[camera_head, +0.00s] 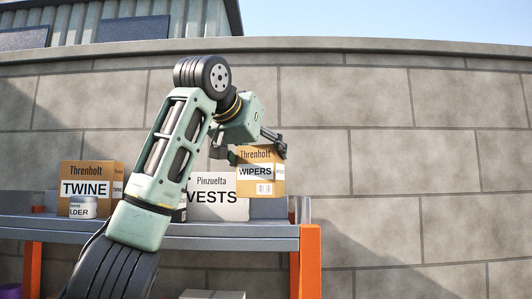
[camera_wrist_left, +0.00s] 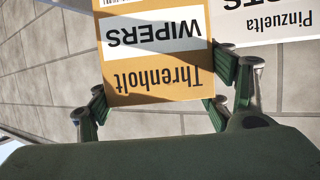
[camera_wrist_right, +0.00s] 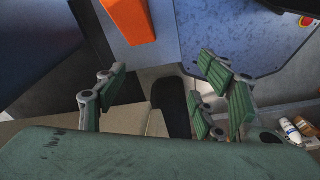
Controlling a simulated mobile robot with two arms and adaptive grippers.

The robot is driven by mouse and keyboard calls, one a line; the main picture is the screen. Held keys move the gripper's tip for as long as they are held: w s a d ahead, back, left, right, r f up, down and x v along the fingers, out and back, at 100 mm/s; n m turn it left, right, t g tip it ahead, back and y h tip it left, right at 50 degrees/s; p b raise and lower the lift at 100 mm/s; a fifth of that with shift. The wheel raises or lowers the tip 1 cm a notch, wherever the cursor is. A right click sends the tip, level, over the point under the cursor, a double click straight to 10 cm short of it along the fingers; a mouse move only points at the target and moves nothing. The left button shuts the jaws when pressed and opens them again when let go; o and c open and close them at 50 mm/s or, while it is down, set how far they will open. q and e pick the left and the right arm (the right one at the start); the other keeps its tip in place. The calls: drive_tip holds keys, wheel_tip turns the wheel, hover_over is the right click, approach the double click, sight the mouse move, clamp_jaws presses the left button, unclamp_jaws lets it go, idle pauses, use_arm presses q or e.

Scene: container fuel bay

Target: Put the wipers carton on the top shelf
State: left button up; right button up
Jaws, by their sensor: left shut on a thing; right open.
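The wipers carton (camera_head: 260,172) is orange-brown with a white WIPERS band. My left gripper (camera_head: 252,147) is shut on its upper part, with a finger on each side, as the left wrist view (camera_wrist_left: 160,98) also shows. The carton hangs upright near the right end of the top shelf (camera_head: 235,243), right of the vests carton (camera_head: 212,208). Its bottom edge appears above the shelf surface, with a grey strip showing beneath it. My right gripper (camera_wrist_right: 165,88) is open and empty in the right wrist view, and is not seen in the head view.
An orange post (camera_head: 308,262) marks the right end. Another carton top (camera_head: 212,294) shows lower down. A block wall (camera_head: 400,150) is behind.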

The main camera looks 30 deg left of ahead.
sight(254, 161)
use_arm(q)
drive_tip(key=shift+s+f, duration=0.6)
drive_tip(key=shift+f, duration=0.35)
drive_tip(key=shift+w+a+f, duration=0.15)
drive_tip(key=shift+w+f, duration=0.25)
drive_tip(key=shift+f, duration=0.3)
drive_tip(key=shift+w+a+f, duration=0.15)
drive_tip(key=shift+w+f, duration=0.7)
drive_tip(key=shift+f, duration=0.1)
drive_tip(key=shift+s+f, duration=0.15)
drive_tip(key=shift+f, duration=0.05)
drive_tip(key=shift+s, duration=0.25)
drive_tip(key=shift+s+d+r, duration=0.1)
drive_tip(key=shift+s+d, duration=0.1)
drive_tip(key=shift+w+f, duration=0.2)
drive_tip(key=shift+w, duration=0.1)
drive_tip(key=shift+s+f+b, duration=0.15)
drive_tip(key=shift+f+b, duration=0.1)
drive_tip(key=shift+b, duration=0.1)
drive_tip(key=shift+f, duration=0.2)
use_arm(e)
drive_tip(key=shift+s+d+f, duration=0.15)
drive_tip(key=shift+s+f, duration=0.1)
drive_tip(key=shift+f, duration=0.25)
